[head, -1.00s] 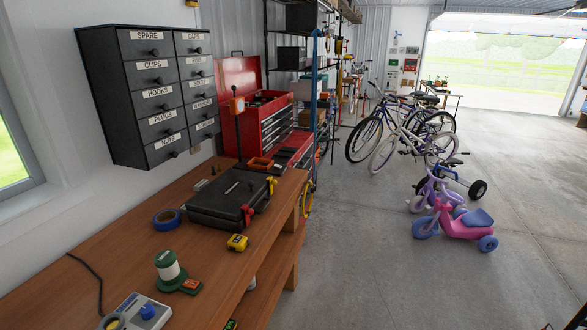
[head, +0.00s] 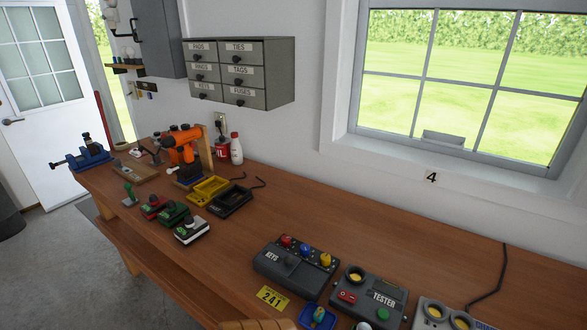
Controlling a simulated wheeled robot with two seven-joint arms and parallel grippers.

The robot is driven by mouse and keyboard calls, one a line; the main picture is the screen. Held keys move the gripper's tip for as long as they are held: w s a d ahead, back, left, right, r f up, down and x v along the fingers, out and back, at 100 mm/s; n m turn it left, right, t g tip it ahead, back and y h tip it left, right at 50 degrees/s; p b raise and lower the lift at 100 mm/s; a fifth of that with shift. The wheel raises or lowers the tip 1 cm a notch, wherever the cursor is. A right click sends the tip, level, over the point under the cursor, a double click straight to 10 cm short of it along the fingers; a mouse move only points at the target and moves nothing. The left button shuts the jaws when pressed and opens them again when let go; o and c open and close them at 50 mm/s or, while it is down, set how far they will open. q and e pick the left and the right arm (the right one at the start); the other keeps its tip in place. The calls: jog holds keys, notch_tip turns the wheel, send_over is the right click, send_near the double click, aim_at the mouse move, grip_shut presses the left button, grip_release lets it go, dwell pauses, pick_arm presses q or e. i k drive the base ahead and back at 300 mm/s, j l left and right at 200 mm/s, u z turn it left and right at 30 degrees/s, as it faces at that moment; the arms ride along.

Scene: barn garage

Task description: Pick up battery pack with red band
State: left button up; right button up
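Three battery packs sit in a slanting row near the front edge of the workbench (head: 330,230), left of centre. The pack with the red band (head: 153,206) is the farthest left, dark with red on it. Beside it is a pack with a green band (head: 173,213), partly overlapping it from here. Nearest is a pack with a white band (head: 192,230). All three stand on the wood.
Yellow and black trays (head: 231,200) lie behind the packs. A keys box (head: 295,266) and tester (head: 368,297) are in the foreground. Bare wood lies between packs and keys box.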

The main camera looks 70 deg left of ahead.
aim_at(149, 210)
jog(key=k+l+u, duration=0.1)
jog(key=u, duration=3.25)
jog(key=j, duration=0.1)
